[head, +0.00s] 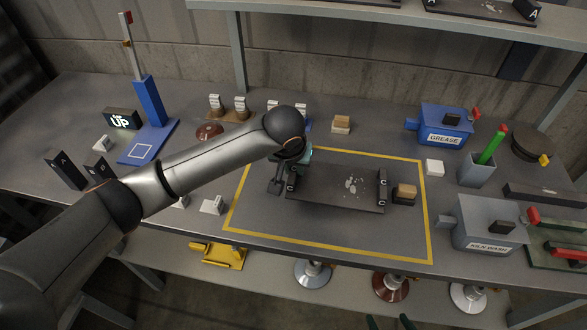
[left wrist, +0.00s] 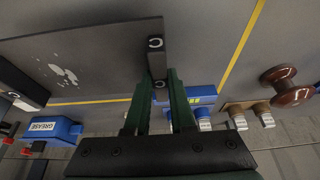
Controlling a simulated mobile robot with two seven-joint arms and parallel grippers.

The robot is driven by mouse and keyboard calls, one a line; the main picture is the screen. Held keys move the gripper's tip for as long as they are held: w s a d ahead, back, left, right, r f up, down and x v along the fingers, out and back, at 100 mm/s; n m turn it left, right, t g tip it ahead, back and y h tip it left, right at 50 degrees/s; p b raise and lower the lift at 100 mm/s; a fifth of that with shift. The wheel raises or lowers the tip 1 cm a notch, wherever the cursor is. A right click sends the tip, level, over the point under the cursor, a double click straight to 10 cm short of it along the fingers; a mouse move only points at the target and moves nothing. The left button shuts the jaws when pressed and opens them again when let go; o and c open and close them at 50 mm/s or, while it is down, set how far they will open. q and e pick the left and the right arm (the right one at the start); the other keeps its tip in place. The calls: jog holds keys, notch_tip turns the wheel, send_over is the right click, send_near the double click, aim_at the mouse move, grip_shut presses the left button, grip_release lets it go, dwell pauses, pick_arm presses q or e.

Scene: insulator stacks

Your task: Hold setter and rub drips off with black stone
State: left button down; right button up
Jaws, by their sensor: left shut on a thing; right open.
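The setter (head: 330,190) is a dark flat plate with a post marked C at each end. It lies inside the yellow outline, with pale drips (head: 353,185) on its top right of centre. My left gripper (head: 290,172) is shut on the post at its left end; the wrist view shows the fingers (left wrist: 159,84) on either side of that post. A block with a tan top and dark lower part (head: 404,194), seemingly the black stone, sits just right of the setter. My right gripper (head: 389,324) shows only green fingertips, apart and empty, at the bottom edge.
Another tan block (head: 341,125) stands behind the outline. A blue grease box (head: 445,122), a grey kiln wash box (head: 487,225) and a grey holder (head: 477,173) stand at right. Brown insulators (head: 209,131) and a blue stand (head: 148,120) are at left. The outline's front strip is clear.

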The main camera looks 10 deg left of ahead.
pick_arm(q)
jog(key=shift+w+a+f+b, duration=0.15)
jog(key=shift+w+f+b, duration=0.35)
jog(key=shift+w+f, duration=0.4)
jog(key=shift+w+a+f+b, duration=0.15)
jog(key=shift+w+f+b, duration=0.4)
jog(key=shift+w, duration=0.45)
pick_arm(e)
jog(key=shift+f, duration=1)
pick_arm(q)
jog(key=shift+f, duration=0.2)
pick_arm(e)
jog(key=shift+r, duration=0.1)
pick_arm(q)
jog(key=shift+f, duration=0.1)
pick_arm(e)
jog(key=shift+o, duration=0.2)
